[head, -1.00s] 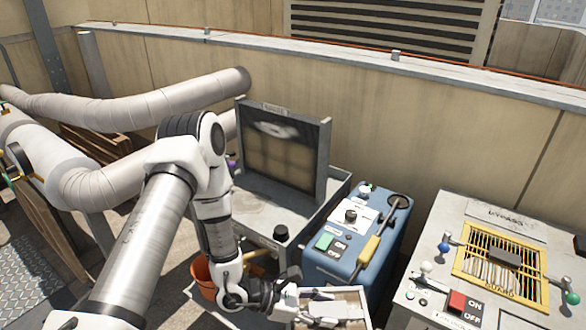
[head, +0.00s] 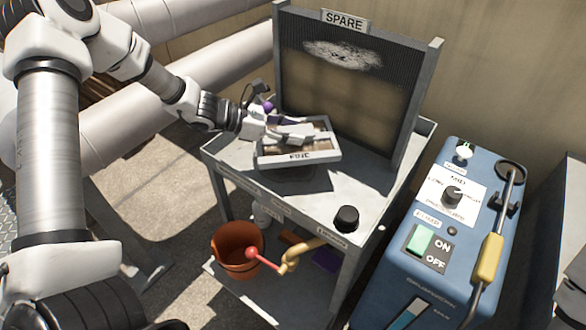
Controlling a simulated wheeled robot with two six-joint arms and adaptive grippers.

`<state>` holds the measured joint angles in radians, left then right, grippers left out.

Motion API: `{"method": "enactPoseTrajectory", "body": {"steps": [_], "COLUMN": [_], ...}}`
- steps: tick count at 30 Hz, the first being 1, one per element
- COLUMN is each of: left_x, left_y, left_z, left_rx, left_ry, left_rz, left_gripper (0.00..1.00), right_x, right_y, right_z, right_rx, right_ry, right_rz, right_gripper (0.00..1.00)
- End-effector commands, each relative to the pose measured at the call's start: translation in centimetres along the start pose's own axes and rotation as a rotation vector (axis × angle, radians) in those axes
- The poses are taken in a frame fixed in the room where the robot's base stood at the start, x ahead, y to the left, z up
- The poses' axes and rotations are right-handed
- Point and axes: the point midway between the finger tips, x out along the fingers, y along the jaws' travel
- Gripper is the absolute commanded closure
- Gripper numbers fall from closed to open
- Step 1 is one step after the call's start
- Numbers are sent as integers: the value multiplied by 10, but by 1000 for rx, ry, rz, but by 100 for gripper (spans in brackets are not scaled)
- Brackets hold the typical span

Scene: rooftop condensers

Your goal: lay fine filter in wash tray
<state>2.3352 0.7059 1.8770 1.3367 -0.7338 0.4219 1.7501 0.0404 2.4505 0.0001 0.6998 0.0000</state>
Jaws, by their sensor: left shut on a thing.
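The fine filter (head: 318,155) is a shallow pale-framed panel with a tan face and a "FINE" label on its front edge. My left gripper (head: 300,133) is shut on it and covers part of its face. The filter is nearly level above the left part of the grey wash tray (head: 355,192), the basin top of a metal stand. A dark shadow lies just below the filter; I cannot tell whether it touches the tray floor.
A tall "SPARE" panel (head: 350,95) stands at the tray's back. A black knob (head: 346,218) is on the front rim. Below are a yellow tap with a red lever (head: 262,256) and an orange bucket (head: 236,250). A blue machine (head: 440,240) stands close on the right.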

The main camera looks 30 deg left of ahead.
Motion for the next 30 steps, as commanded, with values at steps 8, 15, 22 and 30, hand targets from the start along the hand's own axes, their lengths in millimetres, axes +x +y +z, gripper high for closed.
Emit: {"method": "enactPoseTrajectory", "body": {"steps": [8,15,22,30], "left_x": [20,30,31,31], "left_y": [-1,-1,-1,-1], "left_z": [-47,-72,-74,-74], "left_rx": [-3,0,-1,-1], "left_ry": [2,-1,-1,0], "left_rz": [-2,-1,-1,-1], "left_gripper": [96,96,96,28], "right_x": [11,16,19,19], "right_y": [0,0,0,0], "right_z": [0,0,0,0], "right_rx": [0,0,-1,-1], "right_ry": [1,1,1,1], "right_rz": [0,0,0,0], "right_gripper": [60,60,60,60]}}
